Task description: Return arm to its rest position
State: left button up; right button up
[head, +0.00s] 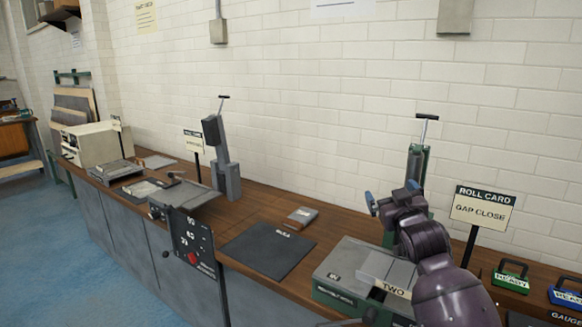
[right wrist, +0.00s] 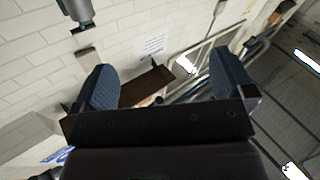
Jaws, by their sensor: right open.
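My right arm (head: 428,242) comes in from the lower right in the head view and reaches up over the bench. Its gripper (head: 391,194) is raised in front of the green and grey lever press by the wall. In the right wrist view the gripper's two blue padded fingers (right wrist: 163,68) stand wide apart with nothing between them. Behind them are the white brick wall and a brown shelf (right wrist: 147,86). My left arm and gripper are not in view.
The wooden bench (head: 262,208) runs along the wall. A dark mat (head: 262,252), a grey lever press (head: 228,178), a box labelled TWO (head: 388,268) and a ROLL CARD sign (head: 482,208) stand on it. Green and blue handled gauges (head: 511,276) sit at right. Blue floor lies left.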

jog(key=s+d+f+m+g+h, duration=0.1)
jog(key=s+d+f+g, duration=0.3)
jog(key=s+f, duration=3.4)
jog(key=s+m+g, duration=0.1)
jog(key=s+g, duration=0.1)
jog(key=g, duration=0.1)
jog(key=shift+s+f+m+g+h, duration=0.2)
jog(key=shift+m+g+h, duration=0.1)
jog(key=shift+g, duration=0.1)
